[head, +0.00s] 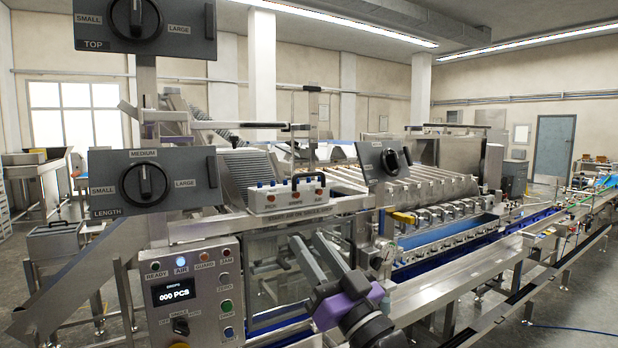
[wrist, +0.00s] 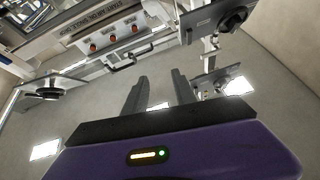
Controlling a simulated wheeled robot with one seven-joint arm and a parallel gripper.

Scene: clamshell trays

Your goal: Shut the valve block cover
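The valve block (head: 290,198) is a pale box with blue fittings on top and red knobs on its front, mounted on the machine's upper rail. A black arched handle (head: 309,176) stands at its right part; I cannot tell clearly which part is the cover or how far it is open. In the wrist view the valve block (wrist: 108,40) appears at upper left, tilted, with its red knobs showing. My gripper (head: 307,238) is below the block, in front of the clear panel. In the wrist view my gripper (wrist: 159,77) has its fingers apart with nothing between them.
Dial panels marked LENGTH (head: 152,182) and TOP (head: 145,28) stand at left. Another dial panel (head: 384,161) is right of the block. A control box (head: 190,300) reads 000 PCS. A blue conveyor (head: 445,232) runs right.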

